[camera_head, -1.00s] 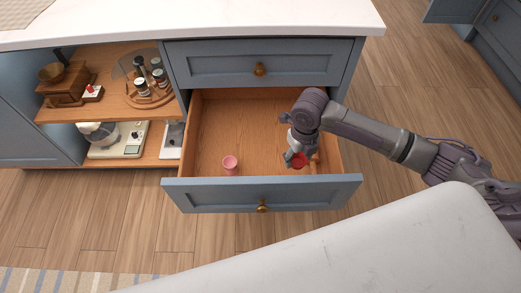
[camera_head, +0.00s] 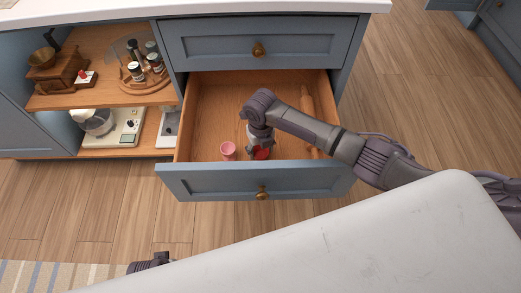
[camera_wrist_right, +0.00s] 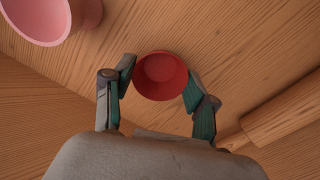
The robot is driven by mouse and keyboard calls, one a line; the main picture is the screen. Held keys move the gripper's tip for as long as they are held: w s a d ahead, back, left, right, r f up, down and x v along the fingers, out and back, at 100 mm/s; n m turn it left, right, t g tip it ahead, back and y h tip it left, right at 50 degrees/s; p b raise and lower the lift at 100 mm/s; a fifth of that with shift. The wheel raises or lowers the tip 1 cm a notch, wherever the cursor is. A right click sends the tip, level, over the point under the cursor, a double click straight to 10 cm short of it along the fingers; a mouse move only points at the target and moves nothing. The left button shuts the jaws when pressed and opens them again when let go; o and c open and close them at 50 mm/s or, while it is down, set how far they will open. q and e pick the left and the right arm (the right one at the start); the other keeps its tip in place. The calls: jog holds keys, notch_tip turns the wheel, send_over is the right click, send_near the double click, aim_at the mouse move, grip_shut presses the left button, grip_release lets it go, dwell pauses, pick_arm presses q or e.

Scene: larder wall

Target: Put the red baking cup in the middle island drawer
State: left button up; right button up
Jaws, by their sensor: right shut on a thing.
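The red baking cup (camera_wrist_right: 160,75) is between the fingers of my right gripper (camera_wrist_right: 158,88), which is shut on it. In the head view the cup (camera_head: 262,154) shows low inside the open middle island drawer (camera_head: 205,105), close behind its front panel. My right gripper (camera_head: 259,147) points down into the drawer. Whether the cup touches the drawer floor I cannot tell. A small dark part at the lower edge of the head view may belong to my left arm; its fingers do not show.
A rolling pin (camera_head: 307,105) lies along the drawer's right side. A closed drawer (camera_head: 215,45) is above. Open shelves (camera_head: 100,98) are left.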

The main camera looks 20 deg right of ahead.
aim_at(261, 155)
pick_arm(q)
jog(key=shift+r, duration=0.15)
pick_arm(e)
jog(key=shift+f, duration=0.1)
jog(key=shift+f, duration=0.1)
pick_arm(q)
jog(key=shift+r, duration=0.15)
pick_arm(e)
jog(key=o, duration=1)
jog(key=shift+r, duration=0.4)
pick_arm(q)
jog(key=s+f+p, duration=0.2)
jog(key=s+f, duration=0.2)
jog(key=f, duration=0.4)
jog(key=shift+s+a+f+g+p, duration=0.2)
jog(key=shift+s+a+g+p, duration=0.1)
jog(key=shift+a+p, duration=0.1)
pick_arm(e)
notch_tip(261, 155, up, 12)
jog(key=shift+f, duration=0.2)
